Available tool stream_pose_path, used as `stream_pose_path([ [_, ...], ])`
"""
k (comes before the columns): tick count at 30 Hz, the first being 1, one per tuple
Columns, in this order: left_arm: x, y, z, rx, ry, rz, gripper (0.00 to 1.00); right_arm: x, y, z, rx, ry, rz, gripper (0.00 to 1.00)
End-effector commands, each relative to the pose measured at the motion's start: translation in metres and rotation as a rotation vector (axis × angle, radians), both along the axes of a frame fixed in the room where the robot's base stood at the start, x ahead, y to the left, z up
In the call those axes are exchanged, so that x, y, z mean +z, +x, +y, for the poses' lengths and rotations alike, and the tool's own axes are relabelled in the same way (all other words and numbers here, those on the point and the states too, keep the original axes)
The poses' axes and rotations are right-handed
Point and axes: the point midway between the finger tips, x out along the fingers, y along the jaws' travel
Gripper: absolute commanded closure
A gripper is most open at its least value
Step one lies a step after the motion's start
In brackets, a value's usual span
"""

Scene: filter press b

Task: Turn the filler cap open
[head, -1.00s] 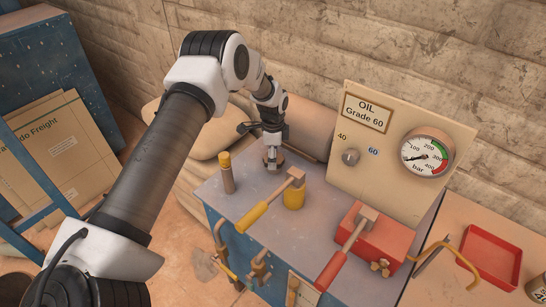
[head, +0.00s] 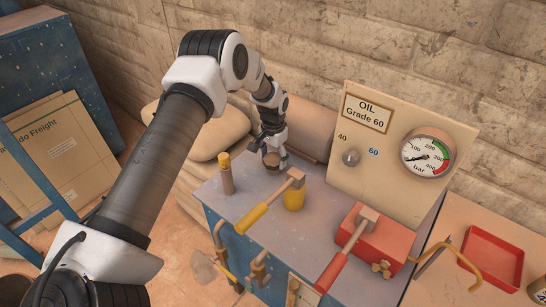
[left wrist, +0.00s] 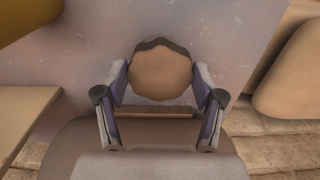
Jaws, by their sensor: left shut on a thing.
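The filler cap (left wrist: 160,72) is a round brown cap with a scalloped dark rim. In the left wrist view it sits between the two fingers of my left gripper (left wrist: 160,80), one finger on each side. In the head view my left gripper (head: 273,160) points down at the far left corner of the blue cabinet's grey top (head: 240,200), shut on the cap (head: 271,159). The fingers partly hide the cap there. My right gripper is not in view.
A yellow-handled lever (head: 265,207) and a red-handled lever (head: 340,255) lie nearer. Behind them stands an oil panel (head: 385,180) with a knob and a gauge. A red tray (head: 491,257) is at right.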

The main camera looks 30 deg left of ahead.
Motion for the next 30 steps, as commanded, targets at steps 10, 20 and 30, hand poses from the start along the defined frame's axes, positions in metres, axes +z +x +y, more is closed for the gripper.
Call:
stream_pose_path([
  [10, -0.0036, -0.0039, -0.0019, 0.319, 0.0, 0.012, 0.67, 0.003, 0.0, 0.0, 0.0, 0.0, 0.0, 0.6],
  [20, -0.0038, -0.0036, -0.0024, 0.536, 0.0, 0.012, 0.67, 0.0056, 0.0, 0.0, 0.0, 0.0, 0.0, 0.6],
  [30, -0.0041, -0.0034, -0.0026, 0.617, 0.0, 0.012, 0.67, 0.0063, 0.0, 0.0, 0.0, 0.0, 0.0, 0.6],
])
